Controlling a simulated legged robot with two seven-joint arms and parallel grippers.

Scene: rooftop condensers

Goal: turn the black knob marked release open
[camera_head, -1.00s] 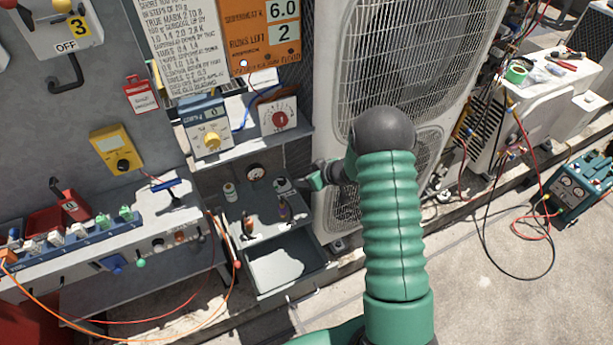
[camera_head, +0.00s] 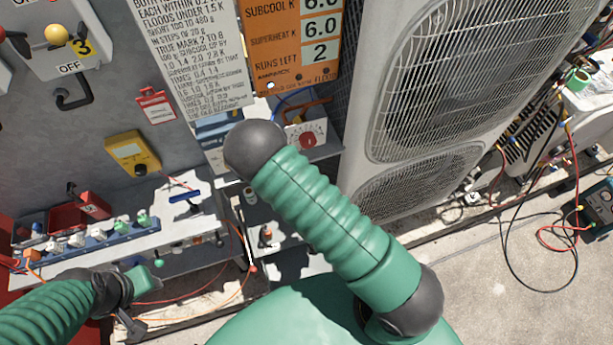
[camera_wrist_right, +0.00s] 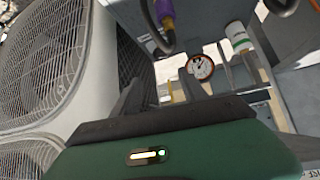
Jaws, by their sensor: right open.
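I cannot make out a black knob marked release in either view. My right arm hides part of the bench, and in the head view my right gripper is hidden behind it. In the right wrist view my right gripper (camera_wrist_right: 162,90) is open, with nothing seen between its fingers. Beyond it are a small round gauge (camera_wrist_right: 201,67) and a dark hose-like part with a purple collar (camera_wrist_right: 166,22). My left gripper (camera_head: 128,312) is low at the left, in front of the bench; its jaws are unclear.
A white condenser (camera_head: 400,130) stands right of the bench. A shelf holds a dial box with a red knob (camera_head: 308,140). A yellow meter (camera_head: 133,153) hangs on the wall. A blue rack (camera_head: 95,238) of bottles is at left. Hoses cross the paving at right.

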